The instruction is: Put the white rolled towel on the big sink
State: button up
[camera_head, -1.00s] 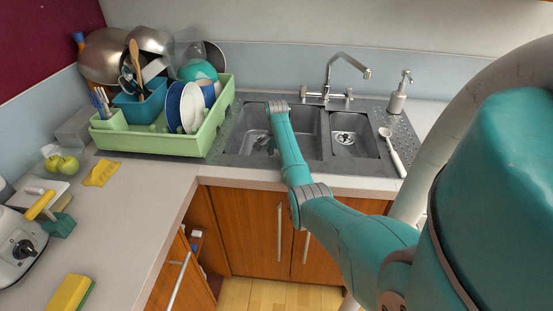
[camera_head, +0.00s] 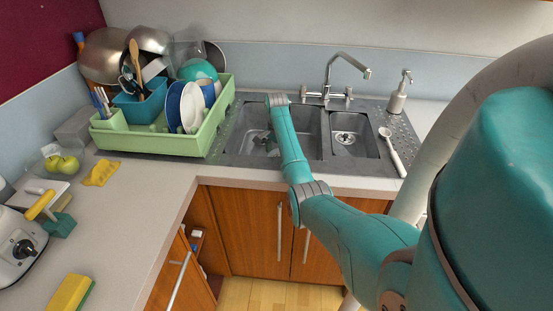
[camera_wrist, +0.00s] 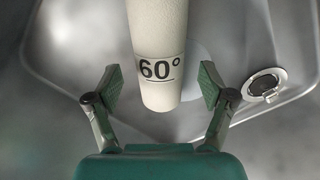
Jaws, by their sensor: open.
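The white rolled towel (camera_wrist: 158,45), with a band marked "60°", shows in the wrist view over the grey floor of the big sink (camera_head: 300,130). Its far end runs out of the top of that view. My gripper (camera_wrist: 160,85) is open, with one finger on each side of the towel's near end and a gap on both sides. In the head view my gripper (camera_head: 271,142) is a small dark shape low inside the big sink, partly behind my arm. I cannot make out the towel in the head view.
The big sink's drain (camera_wrist: 264,84) lies right of the towel. A small sink (camera_head: 352,130), tap (camera_head: 345,62), soap dispenser (camera_head: 398,92) and white brush (camera_head: 392,150) are to the right. A green dish rack (camera_head: 160,142) full of dishes stands left of the sink.

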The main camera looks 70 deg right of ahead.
notch_tip(320, 180, up, 9)
dwell(0.3)
dwell(0.4)
grip_shut()
dwell(0.9)
dwell(0.3)
